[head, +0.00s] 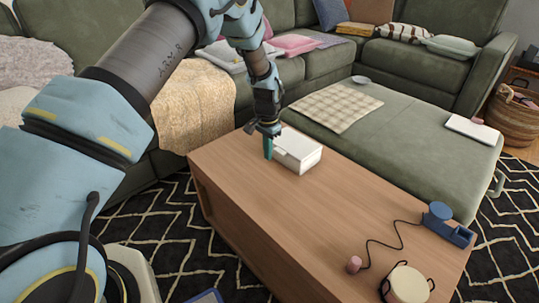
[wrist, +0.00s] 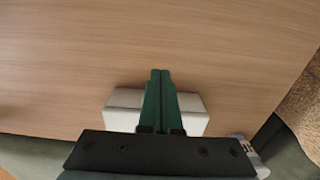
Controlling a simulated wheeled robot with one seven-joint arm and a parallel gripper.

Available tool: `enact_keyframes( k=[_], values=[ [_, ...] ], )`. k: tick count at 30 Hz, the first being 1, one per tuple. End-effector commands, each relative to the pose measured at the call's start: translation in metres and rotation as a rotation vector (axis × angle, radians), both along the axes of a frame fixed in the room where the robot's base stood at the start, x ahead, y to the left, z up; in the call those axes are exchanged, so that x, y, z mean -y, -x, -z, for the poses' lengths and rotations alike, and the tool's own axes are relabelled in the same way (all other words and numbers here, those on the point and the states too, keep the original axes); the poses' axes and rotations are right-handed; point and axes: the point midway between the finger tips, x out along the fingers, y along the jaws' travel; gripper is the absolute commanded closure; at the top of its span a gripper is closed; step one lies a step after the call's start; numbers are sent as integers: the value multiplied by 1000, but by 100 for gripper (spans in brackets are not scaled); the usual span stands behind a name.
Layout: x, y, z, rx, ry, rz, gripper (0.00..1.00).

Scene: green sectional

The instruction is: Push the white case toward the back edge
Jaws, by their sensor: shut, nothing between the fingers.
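The white case (head: 299,151) lies flat on the wooden table (head: 330,200), near the table's far end by the green ottoman. My gripper (head: 268,148) points down at the case's left side, its green fingers shut and empty. In the wrist view the shut fingers (wrist: 160,85) reach across the middle of the case, and the white case (wrist: 124,108) shows on both sides of them. The gripper body hides part of the case there. I cannot tell whether the fingers touch it.
A blue tape dispenser (head: 449,225), a pink cylinder (head: 354,264) on a dark cord and a round cream item (head: 408,285) sit at the table's near right. The middle of the tabletop is clear. The green ottoman (head: 400,125) adjoins the far side; the sofa (head: 310,68) stands behind.

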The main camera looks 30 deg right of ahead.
Motion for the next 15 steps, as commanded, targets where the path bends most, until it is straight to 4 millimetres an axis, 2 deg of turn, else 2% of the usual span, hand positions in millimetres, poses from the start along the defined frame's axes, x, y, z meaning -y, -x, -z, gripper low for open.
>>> enact_keyframes(
  k=[9, 15],
  values=[
    [0, 1, -55, 0, 1, 2, 100],
    [0, 1, -78, -2, -1, 2, 100]
  ],
)
